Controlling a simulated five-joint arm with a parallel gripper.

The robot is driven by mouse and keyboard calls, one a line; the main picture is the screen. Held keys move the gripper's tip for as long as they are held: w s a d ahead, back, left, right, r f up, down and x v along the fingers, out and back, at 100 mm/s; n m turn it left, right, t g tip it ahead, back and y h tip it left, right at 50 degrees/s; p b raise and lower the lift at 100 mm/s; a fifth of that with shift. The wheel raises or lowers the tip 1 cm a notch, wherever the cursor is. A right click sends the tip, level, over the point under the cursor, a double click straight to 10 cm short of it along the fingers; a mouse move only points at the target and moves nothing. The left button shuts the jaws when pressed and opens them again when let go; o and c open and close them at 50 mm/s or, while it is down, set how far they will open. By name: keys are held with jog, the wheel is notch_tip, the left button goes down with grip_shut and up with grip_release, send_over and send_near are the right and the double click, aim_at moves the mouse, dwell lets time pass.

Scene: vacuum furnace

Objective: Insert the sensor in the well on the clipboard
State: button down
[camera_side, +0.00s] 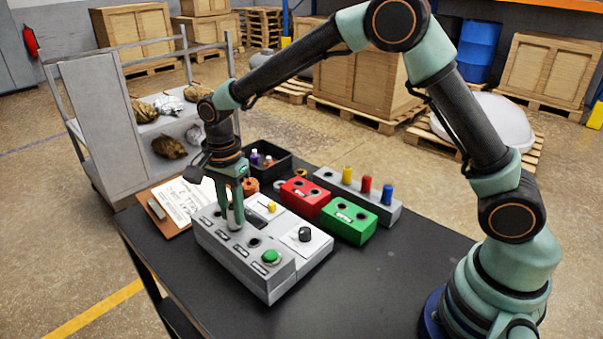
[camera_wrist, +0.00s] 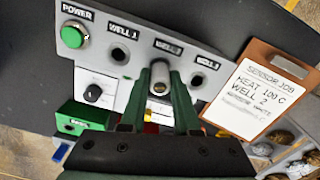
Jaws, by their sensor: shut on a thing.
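The clipboard (camera_side: 187,205) lies left of the grey control box (camera_side: 270,285); in the wrist view its sheet (camera_wrist: 252,100) reads "SENSOR JOB", "HEAT 100 C", "WELL 2" and a smaller line that seems to say "SENSOR WHITE". My gripper (camera_side: 235,205) is shut on a pale cylindrical sensor (camera_wrist: 160,79), which stands upright between the fingers over the middle well's place. That well is hidden behind the sensor, and I cannot tell whether the tip is inside it. Well 1 (camera_wrist: 121,83) and the third well (camera_wrist: 197,79) look empty.
The box also carries a green power button (camera_side: 271,257) and a black knob (camera_side: 305,234). Behind are a red block (camera_side: 305,197), a green block (camera_side: 348,221), a grey rack (camera_side: 398,209) with yellow, red and blue plugs, and a black bin (camera_side: 281,164). The table's right front is clear.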

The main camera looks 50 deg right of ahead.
jog(key=shift+f, duration=0.15)
jog(key=c, duration=0.6)
grip_release()
jog(key=shift+o, duration=0.5)
jog(key=o, duration=0.3)
jog(key=shift+o, duration=0.2)
jog(key=shift+r, duration=3)
